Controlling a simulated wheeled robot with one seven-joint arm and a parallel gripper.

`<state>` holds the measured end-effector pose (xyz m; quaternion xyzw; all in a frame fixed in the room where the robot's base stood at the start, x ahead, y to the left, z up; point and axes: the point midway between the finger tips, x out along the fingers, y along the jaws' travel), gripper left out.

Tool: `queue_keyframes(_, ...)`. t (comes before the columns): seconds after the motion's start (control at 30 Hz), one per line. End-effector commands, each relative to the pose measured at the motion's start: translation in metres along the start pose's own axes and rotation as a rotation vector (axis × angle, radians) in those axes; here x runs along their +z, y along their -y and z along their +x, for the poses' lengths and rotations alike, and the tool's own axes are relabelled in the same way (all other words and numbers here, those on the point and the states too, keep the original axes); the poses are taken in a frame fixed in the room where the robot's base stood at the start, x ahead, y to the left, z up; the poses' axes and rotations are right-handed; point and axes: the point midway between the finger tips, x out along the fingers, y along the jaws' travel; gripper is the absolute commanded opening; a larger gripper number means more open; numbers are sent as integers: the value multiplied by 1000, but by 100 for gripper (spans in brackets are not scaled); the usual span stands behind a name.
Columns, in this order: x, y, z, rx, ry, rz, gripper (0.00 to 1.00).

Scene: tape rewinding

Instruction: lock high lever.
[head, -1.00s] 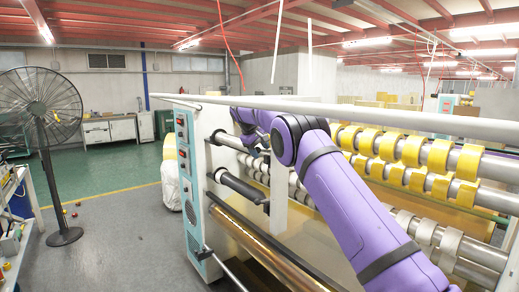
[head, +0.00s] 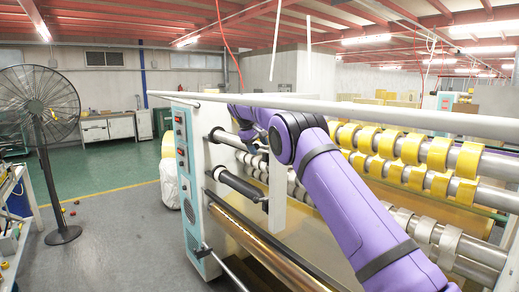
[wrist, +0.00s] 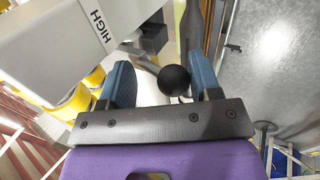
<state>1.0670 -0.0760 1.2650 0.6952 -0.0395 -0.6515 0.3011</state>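The high lever shows in the wrist view as a round black knob (wrist: 174,80) on a short dark stem, beside a pale machine block (wrist: 65,45) labelled HIGH. My gripper (wrist: 160,63) has two blue fingers, spread apart, with the knob between them. A gap shows on the left finger's side of the knob; the right finger is closer. I cannot tell whether it touches. In the head view, my purple arm reaches to the machine's left end panel (head: 188,165), and I cannot make out the knob or fingers there.
A long pale bar (head: 350,112) runs across the front of the machine. Rollers with yellow tape rolls (head: 411,148) lie to the right of my arm. A standing fan (head: 40,110) is at the left, with open grey floor (head: 125,235) between it and the machine.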

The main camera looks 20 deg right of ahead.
Motion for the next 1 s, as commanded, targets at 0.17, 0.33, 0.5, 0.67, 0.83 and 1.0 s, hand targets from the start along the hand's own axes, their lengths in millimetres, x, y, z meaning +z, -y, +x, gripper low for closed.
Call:
queue_keyframes(0.17,0,-1,-42,4,-13,2,57)
queue_keyframes(0.33,0,0,-72,5,-16,3,57)
queue_keyframes(0.5,1,-1,-89,5,-16,3,57)
queue_keyframes(0.67,1,0,-94,5,-16,2,57)
queue_keyframes(0.83,1,0,-94,5,-16,2,57)
queue_keyframes(1.0,1,0,-92,5,-16,2,57)
